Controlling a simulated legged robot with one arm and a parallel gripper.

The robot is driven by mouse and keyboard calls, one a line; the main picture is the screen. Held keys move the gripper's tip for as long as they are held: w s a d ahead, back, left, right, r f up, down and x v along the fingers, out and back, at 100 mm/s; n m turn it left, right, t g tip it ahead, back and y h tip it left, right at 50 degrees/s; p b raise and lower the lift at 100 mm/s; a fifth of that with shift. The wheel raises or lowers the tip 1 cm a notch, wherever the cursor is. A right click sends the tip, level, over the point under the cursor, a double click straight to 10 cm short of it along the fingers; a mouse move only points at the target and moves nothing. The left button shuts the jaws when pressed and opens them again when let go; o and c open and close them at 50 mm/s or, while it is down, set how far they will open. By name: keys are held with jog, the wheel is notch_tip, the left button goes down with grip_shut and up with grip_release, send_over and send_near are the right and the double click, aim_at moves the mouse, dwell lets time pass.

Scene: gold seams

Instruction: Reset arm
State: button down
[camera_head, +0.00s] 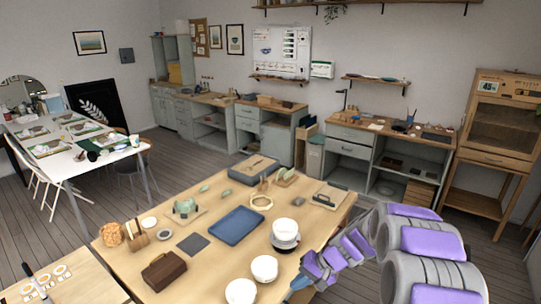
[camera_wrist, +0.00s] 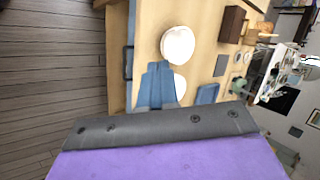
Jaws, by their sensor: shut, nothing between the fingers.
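My arm, with purple and grey links, reaches in from the right of the head view and is folded near the front right edge of the wooden table (camera_head: 207,213). My gripper (camera_head: 299,283) has blue fingers and is low at that edge, just right of the white bowls. In the wrist view my gripper (camera_wrist: 160,66) shows its blue fingers together, with nothing held. A white bowl (camera_wrist: 178,45) shows just past the fingertips, and another is partly hidden behind them. The purple and dark grey arm part fills the bottom of the wrist view.
On the table are a stack of white bowls (camera_head: 285,232), single bowls (camera_head: 264,268) and (camera_head: 241,291), a blue tray (camera_head: 236,225), a brown box (camera_head: 164,271) and a grey case (camera_head: 255,168). A white table (camera_head: 66,162) stands left. Wooden floor (camera_head: 105,200) lies between.

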jog(key=s+r+n+g+h, duration=0.15)
jog(key=s+r, duration=0.35)
jog(key=s, duration=0.5)
jog(key=s+r+n+g+h, duration=0.1)
jog(key=s+r+h, duration=0.1)
jog(key=s+r, duration=0.5)
jog(key=s+d+h, duration=0.2)
jog(key=s+d, duration=0.1)
jog(key=s, duration=0.8)
jog(key=s+d+h, duration=0.2)
jog(key=s, duration=0.9)
jog(key=shift+d+r, duration=0.35)
jog(key=shift+d, duration=0.05)
